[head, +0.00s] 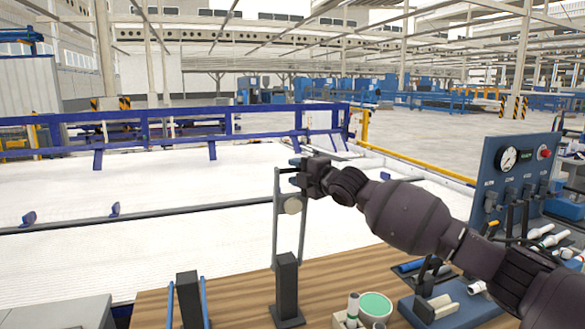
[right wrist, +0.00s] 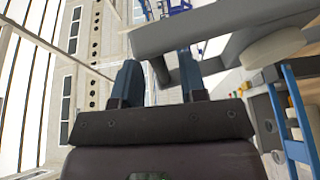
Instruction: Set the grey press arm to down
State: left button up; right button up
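The grey press arm (head: 276,222) stands raised above the wooden bench, as long thin upright bars over a dark post (head: 287,285). A pale round piece (head: 293,206) sits near its upper part. My right gripper (head: 298,172) is at the arm's top end in the head view. In the right wrist view its two blue-grey fingers (right wrist: 160,75) are apart, with a visible gap between them. A grey bar of the press arm (right wrist: 215,28) crosses close by the fingertips; whether they touch it I cannot tell. My left gripper is not in view.
A second dark post with blue rods (head: 189,298) stands on the bench (head: 240,290) to the left. A green-topped cup (head: 375,305) and a holder with a pale tube (head: 352,308) are at the front. A blue gauge panel (head: 515,170) stands at right.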

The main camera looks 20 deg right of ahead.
jog(key=shift+x, duration=0.9)
jog(key=shift+c, duration=0.3)
grip_shut()
